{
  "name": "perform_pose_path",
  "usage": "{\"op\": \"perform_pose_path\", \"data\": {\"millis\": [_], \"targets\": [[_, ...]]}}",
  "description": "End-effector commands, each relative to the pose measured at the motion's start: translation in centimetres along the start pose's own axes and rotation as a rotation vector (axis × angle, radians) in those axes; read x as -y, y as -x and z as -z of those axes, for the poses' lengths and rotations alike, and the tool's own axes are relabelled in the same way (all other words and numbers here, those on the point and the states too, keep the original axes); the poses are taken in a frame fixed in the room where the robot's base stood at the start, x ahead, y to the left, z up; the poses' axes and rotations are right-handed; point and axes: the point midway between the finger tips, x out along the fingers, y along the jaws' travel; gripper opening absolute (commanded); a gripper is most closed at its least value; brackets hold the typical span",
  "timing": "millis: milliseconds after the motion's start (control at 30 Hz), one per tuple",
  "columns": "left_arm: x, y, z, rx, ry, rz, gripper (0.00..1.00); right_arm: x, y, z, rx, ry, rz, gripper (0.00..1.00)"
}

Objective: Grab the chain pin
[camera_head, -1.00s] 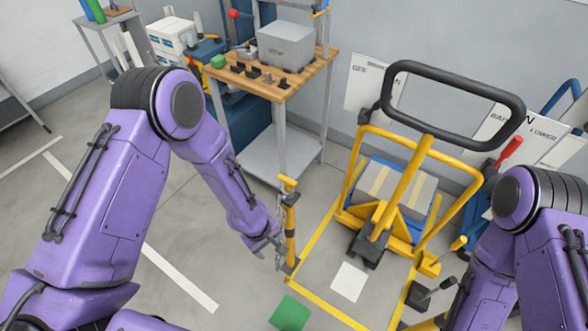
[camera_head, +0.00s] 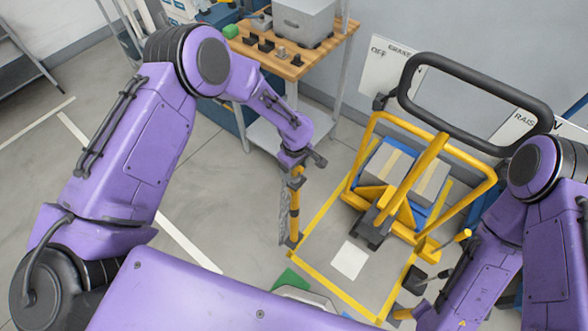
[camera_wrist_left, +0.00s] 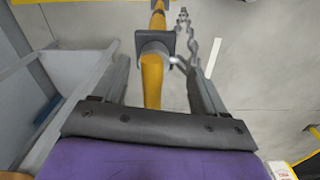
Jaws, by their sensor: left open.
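My left gripper (camera_head: 305,160) is at the top of a short yellow post (camera_head: 295,208). In the left wrist view its open fingers (camera_wrist_left: 157,72) lie on either side of the post (camera_wrist_left: 152,80), which carries a dark square plate (camera_wrist_left: 154,43). A grey chain (camera_head: 283,218) hangs beside the post; in the left wrist view the chain (camera_wrist_left: 194,40) runs close to the right finger. A small light metal piece (camera_wrist_left: 179,64) shows between plate and right finger; I cannot tell if it is the chain pin.
A yellow lift truck with a black handle (camera_head: 475,103) and a loaded box stands to the right. A wooden-topped bench (camera_head: 330,48) with a grey case (camera_head: 303,20) is behind. Yellow floor lines (camera_head: 330,295) and a white square (camera_head: 349,260) mark the floor.

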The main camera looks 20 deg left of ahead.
Motion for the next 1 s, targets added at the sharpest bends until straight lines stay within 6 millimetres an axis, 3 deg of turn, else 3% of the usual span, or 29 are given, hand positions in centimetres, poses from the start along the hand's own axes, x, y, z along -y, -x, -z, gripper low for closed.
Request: {"op": "perform_pose_path", "data": {"millis": [200, 433, 467, 600, 667, 1000], "targets": [[0.0, -3.2, 0.5, 0.002, 0.005, 0.003, 0.72, 0.0, 1.1, 0.6, -0.002, -0.001, 0.001, 0.43], [-0.1, -3.6, 0.5, 0.001, 0.005, 0.001, 0.72, -0.1, 1.0, 0.5, -0.002, -0.001, 0.001, 0.43], [-0.1, -3.6, 0.5, 0.001, 0.005, 0.001, 0.69, -0.1, 1.0, 0.5, -0.002, 0.000, 0.001, 0.43], [-0.1, -3.5, 0.5, 0.001, 0.004, 0.001, 0.23, -0.1, 1.0, 0.5, -0.002, 0.000, 0.001, 0.43], [-0.1, -3.5, 0.5, 0.001, 0.004, 0.001, 0.08, -0.1, 1.0, 0.5, -0.002, -0.001, 0.001, 0.43], [-0.1, -3.2, 0.6, 0.000, 0.004, 0.001, 0.08, 0.0, 0.9, 0.5, -0.002, -0.001, 0.001, 0.43]]}}
